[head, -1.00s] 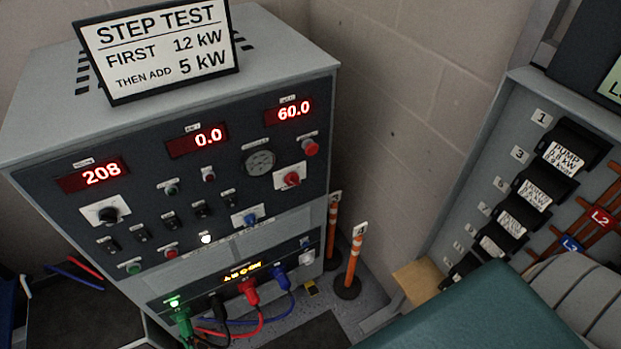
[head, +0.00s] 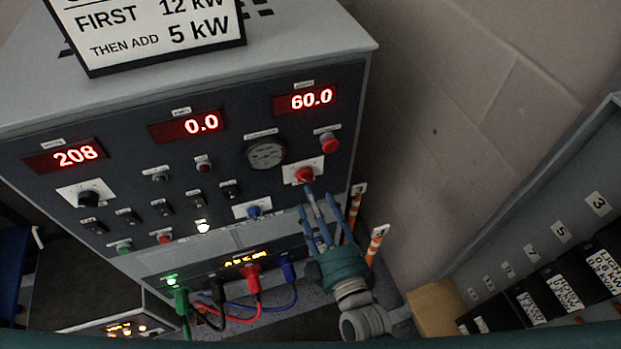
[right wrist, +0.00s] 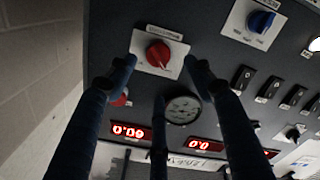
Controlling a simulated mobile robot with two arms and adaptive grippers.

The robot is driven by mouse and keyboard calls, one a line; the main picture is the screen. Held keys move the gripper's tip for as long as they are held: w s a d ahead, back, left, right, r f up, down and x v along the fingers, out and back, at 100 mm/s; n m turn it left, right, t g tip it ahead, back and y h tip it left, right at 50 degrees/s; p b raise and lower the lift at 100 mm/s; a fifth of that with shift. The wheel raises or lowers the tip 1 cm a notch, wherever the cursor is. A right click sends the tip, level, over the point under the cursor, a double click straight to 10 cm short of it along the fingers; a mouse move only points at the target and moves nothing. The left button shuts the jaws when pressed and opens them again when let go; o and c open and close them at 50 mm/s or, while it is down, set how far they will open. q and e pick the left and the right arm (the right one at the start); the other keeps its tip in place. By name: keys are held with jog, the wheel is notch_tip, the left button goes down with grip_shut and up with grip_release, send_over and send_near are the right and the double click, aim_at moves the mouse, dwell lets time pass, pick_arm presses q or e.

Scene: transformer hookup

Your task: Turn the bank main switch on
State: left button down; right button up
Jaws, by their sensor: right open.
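The grey cabinet's dark panel carries a red rotary switch (head: 305,175) on a white plate, below the red 60.0 display. Its label is too small to read, so I cannot tell whether it is the bank main switch. My right gripper (head: 323,203) is open, its blue fingers pointing up at this switch from just below. In the right wrist view the red switch (right wrist: 159,54) sits between the two upper fingertips, with nothing held. Contact is hard to tell. A blue rotary switch (head: 253,211) is to its lower left. My left gripper is not in view.
A red push button (head: 328,142) and a round gauge (head: 265,153) are close by the red switch. Green, black, red and blue cables plug in below. Orange-striped posts (head: 376,244) stand right of the cabinet. A black-breaker panel (head: 560,290) is at right.

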aim_at(306, 181)
jog(key=p+x, duration=0.1)
jog(key=x, duration=0.5)
jog(key=shift+d, duration=0.15)
jog(key=shift+w, duration=0.4)
jog(key=shift+f, duration=0.1)
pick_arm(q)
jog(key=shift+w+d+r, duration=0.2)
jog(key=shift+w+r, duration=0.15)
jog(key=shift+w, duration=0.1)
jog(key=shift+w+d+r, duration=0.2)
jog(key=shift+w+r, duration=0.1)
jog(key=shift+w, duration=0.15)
pick_arm(e)
jog(key=c, duration=1.1)
